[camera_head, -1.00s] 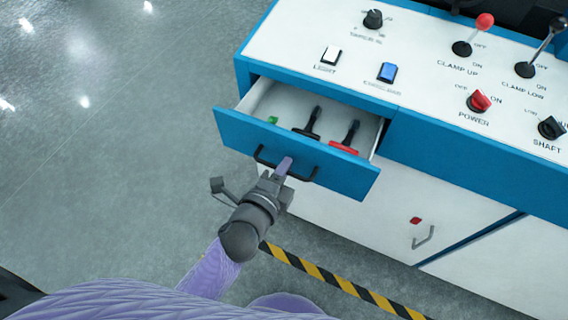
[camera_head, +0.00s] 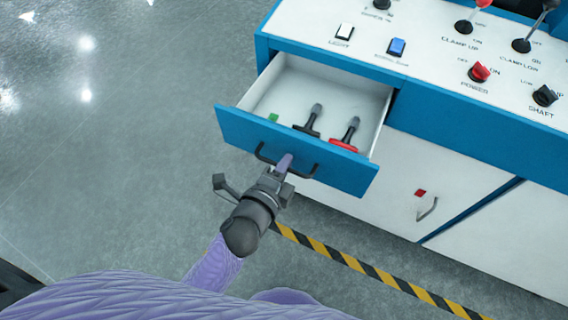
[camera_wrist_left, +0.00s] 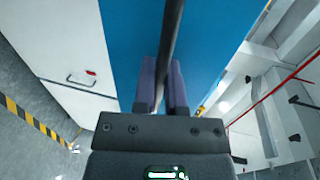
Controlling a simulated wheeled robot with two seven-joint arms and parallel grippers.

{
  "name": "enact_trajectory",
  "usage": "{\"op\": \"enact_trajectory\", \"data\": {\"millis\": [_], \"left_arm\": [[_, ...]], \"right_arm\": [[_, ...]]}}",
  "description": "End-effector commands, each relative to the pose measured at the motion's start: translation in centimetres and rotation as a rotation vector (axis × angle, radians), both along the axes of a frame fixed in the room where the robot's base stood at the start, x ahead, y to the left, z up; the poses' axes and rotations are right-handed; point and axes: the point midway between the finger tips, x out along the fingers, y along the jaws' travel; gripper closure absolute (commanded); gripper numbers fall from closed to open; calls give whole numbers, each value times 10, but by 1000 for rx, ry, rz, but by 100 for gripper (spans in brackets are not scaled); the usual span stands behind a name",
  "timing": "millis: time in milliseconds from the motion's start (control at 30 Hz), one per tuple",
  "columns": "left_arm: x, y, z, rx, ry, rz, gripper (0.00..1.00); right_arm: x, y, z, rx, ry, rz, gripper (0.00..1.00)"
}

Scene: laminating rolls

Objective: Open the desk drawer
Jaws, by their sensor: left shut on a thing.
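The desk drawer (camera_head: 230,127) has a blue front and a white inside, and it stands well out from the blue and white desk. Its black bar handle (camera_head: 308,171) runs across the front. My left gripper (camera_head: 284,166) is shut on this handle. In the left wrist view the handle (camera_wrist_left: 173,40) passes between the two purple fingers of the gripper (camera_wrist_left: 163,85), with the blue drawer front behind it. Inside the drawer lie two black-handled tools, one with a black base (camera_head: 309,122) and one with a red base (camera_head: 346,136), and a small green thing (camera_head: 273,117). My right gripper is not in view.
The desk top carries switches, a red power knob (camera_head: 479,71) and clamp levers (camera_head: 474,18). A white cabinet door with a handle (camera_head: 427,209) is below. Yellow and black tape (camera_head: 350,262) marks the floor. The floor on the left is clear.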

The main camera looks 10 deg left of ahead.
Motion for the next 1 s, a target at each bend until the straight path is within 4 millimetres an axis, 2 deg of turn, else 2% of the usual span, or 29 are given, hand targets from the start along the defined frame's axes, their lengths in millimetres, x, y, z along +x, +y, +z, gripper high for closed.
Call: {"op": "enact_trajectory", "data": {"millis": [33,67,200,467,567,900,1000], "left_arm": [[0,0,-1,1,2,1,100],[0,0,0,1,2,1,82],[0,0,0,0,1,1,53],[-1,0,0,0,1,0,53],[-8,2,2,0,2,0,53],[-79,19,17,-2,4,3,53],[-91,22,19,0,3,1,53]], "right_arm": [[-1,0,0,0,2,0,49],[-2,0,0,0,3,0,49],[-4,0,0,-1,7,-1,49],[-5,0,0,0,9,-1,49],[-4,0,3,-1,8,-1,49],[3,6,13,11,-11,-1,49],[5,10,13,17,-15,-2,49]]}}
